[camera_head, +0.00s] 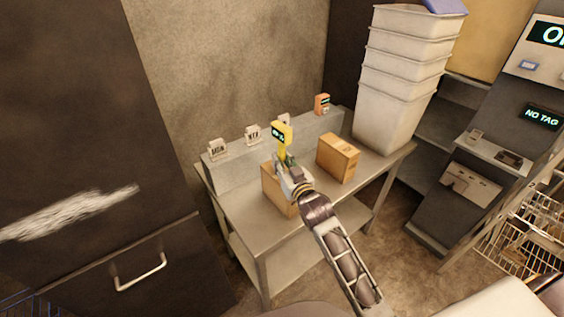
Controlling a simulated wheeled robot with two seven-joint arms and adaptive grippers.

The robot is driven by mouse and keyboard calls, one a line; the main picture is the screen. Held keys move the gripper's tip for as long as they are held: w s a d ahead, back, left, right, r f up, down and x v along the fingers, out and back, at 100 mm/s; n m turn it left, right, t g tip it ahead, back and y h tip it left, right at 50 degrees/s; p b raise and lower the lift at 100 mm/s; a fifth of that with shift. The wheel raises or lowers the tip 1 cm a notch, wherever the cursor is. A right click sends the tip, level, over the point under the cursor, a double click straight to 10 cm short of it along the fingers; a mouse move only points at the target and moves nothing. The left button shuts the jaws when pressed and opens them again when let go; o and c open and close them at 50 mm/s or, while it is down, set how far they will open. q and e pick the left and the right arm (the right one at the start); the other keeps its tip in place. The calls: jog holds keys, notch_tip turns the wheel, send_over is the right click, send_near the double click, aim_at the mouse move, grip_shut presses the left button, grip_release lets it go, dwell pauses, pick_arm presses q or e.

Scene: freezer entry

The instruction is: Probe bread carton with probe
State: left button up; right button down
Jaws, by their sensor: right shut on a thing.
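My right gripper (288,168) is over the steel table, shut on the yellow probe (281,134), which stands up from the jaws with a small dark display facing me. One brown carton (272,190) stands right behind and left of the gripper, partly hidden by it. A second brown carton (338,158) stands to the right, apart from the gripper. I cannot read on either which one is the bread carton. The probe's tip is hidden, so I cannot tell whether it touches the near carton. My left gripper is not in view.
The steel table (249,217) has a raised back shelf with small white label cards (217,149) and an orange device (322,103). Stacked white bins (390,110) stand at its right end. A dark cabinet with a handle (139,272) is at left, a wire basket (525,240) at right.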

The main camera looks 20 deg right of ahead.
aim_at(283, 147)
jog(key=shift+f+b, duration=0.3)
jog(key=shift+f, duration=0.4)
dwell(3.4)
jog(key=shift+r, duration=0.1)
jog(key=shift+r+p, duration=2.6)
jog(key=shift+r, duration=1.45)
jog(key=shift+s+f, duration=0.1)
